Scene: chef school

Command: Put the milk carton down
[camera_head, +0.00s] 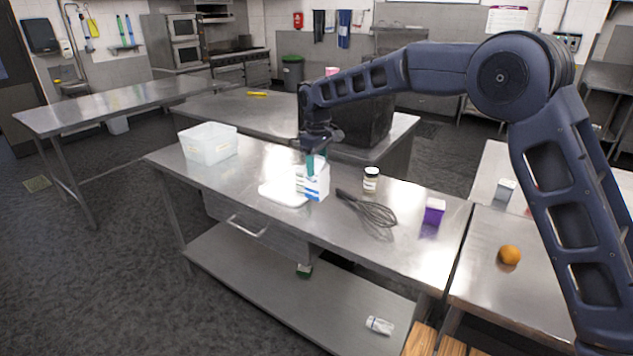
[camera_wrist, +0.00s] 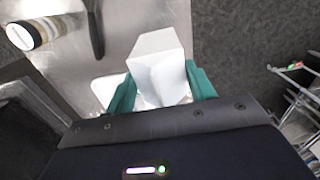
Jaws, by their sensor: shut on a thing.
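The milk carton (camera_head: 317,185) is white with blue markings. It is upright at the steel table, in front of or over a white board (camera_head: 283,194); I cannot tell whether its base touches anything. My gripper (camera_head: 316,162) comes down from above with its teal fingers shut on the carton's top. In the wrist view the white carton (camera_wrist: 160,65) sits between the two teal fingers (camera_wrist: 160,90), one on each side. Part of the white board (camera_wrist: 106,88) shows beside it.
On the same steel table (camera_head: 345,238) are a clear plastic bin (camera_head: 208,143), a lidded jar (camera_head: 370,179), a whisk (camera_head: 370,209) and a purple box (camera_head: 433,211). The jar (camera_wrist: 30,34) also shows in the wrist view. An orange (camera_head: 509,255) lies on the right table. Bare steel lies between bin and board.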

